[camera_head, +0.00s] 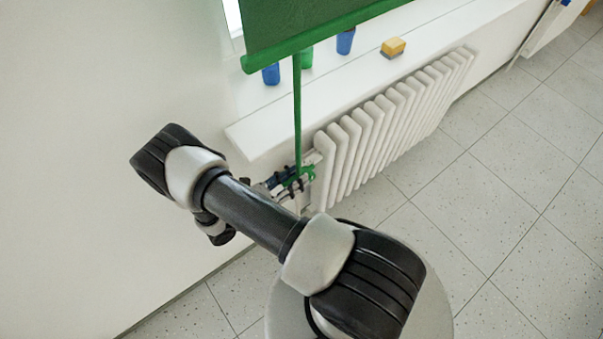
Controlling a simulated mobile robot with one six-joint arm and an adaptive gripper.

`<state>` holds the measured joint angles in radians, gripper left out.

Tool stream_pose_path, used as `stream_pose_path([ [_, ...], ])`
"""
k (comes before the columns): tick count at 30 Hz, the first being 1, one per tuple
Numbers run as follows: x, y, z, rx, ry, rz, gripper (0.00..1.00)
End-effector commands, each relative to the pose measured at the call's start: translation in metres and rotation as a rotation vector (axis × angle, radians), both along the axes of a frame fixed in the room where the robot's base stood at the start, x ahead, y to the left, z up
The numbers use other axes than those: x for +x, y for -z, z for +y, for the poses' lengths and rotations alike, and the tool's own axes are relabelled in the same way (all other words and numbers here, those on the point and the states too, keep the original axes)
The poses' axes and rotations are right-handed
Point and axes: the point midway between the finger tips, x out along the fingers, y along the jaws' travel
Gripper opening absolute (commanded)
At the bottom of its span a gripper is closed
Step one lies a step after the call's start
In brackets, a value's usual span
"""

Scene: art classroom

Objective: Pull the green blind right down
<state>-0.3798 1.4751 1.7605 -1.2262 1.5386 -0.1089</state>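The green blind (310,22) hangs at the top of the head view, with its bottom bar (320,38) just above the window sill. A green pull cord or rod (297,115) hangs from the bar past the sill's front edge. It ends in a green handle (300,174) beside the radiator's left end. My gripper (294,182) is at this handle, its dark fingers overlapping the green part. The fingers are small and partly hidden, so I cannot tell whether they are closed on it.
The white sill (400,65) holds blue cups (345,41), a green cup (306,57) and a yellow sponge-like block (393,46). The white radiator (390,125) stands below, close to my gripper. Tiled floor (500,190) is clear on the right.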

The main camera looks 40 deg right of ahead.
Motion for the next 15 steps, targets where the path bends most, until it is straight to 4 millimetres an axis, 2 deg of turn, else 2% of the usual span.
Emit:
stream_pose_path([
  [3,0.001,0.0,-0.016,0.0,0.002,0.0,0.33],
  [6,0.001,0.0,-0.022,0.0,0.001,-0.002,0.33],
  [15,0.001,0.0,-0.026,0.0,0.0,-0.002,0.33],
])
